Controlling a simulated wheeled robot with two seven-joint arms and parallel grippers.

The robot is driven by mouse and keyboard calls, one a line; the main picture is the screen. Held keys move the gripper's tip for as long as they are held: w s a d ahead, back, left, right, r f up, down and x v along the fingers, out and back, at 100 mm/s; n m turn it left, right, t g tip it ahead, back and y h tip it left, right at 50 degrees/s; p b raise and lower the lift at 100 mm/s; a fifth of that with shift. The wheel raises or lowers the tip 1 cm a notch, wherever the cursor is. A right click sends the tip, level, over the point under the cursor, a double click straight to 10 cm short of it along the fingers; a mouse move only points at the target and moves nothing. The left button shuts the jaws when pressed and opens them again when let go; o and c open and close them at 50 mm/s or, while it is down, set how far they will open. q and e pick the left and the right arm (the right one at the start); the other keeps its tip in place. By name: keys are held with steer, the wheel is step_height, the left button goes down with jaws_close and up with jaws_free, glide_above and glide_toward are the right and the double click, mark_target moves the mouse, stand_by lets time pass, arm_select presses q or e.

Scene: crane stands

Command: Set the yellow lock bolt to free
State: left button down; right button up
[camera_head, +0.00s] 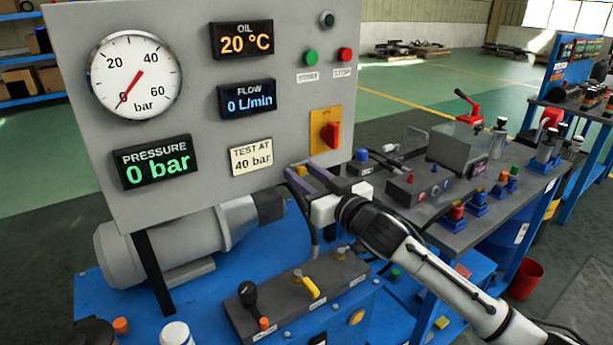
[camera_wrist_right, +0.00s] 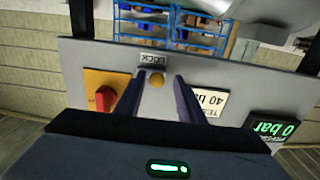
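The yellow lock bolt (camera_wrist_right: 156,80) is a round yellow-orange knob on the front of the grey panel, beside a LOCK label (camera_wrist_right: 153,58). The right wrist view shows the panel upside down. My right gripper (camera_wrist_right: 157,88) is open, with its two dark fingers pointing at the panel, one on each side of the bolt in this view. I cannot tell whether either finger touches it. In the head view my right gripper (camera_head: 303,178) is at the panel's lower right, with a bit of the bolt (camera_head: 300,170) showing at the fingertips. My left gripper is not in view.
The panel (camera_head: 200,95) carries a gauge, displays reading 0 bar and a red rotary switch (camera_head: 331,135) above my right gripper. Below stands a dark valve block (camera_head: 290,300) with a black lever and a yellow lever. A grey motor (camera_head: 180,245) stands left, a cluttered bench (camera_head: 465,235) right.

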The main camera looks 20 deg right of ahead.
steer(key=s+d, duration=0.1)
steer(key=s, duration=0.9)
steer(key=shift+s+d+b, duration=0.15)
steer(key=shift+d+b, duration=0.05)
steer(key=shift+b, duration=0.15)
steer(key=s+a+f+g, duration=0.25)
steer(key=s+f, duration=0.25)
steer(key=f, duration=0.5)
steer(key=s+a+f+g, duration=0.25)
steer(key=s+f, duration=0.25)
steer(key=f, duration=0.4)
steer(key=s+a+f+g, duration=0.1)
steer(key=s+a+f, duration=0.3)
steer(key=f, duration=0.6)
steer(key=s+a+f+g, duration=0.3)
steer(key=s+f, duration=0.6)
steer(key=s, duration=0.3)
steer(key=shift+a+n, duration=0.3)
steer(key=shift+a, duration=0.3)
steer(key=shift+s, duration=0.1)
steer(key=shift+c, duration=0.5)
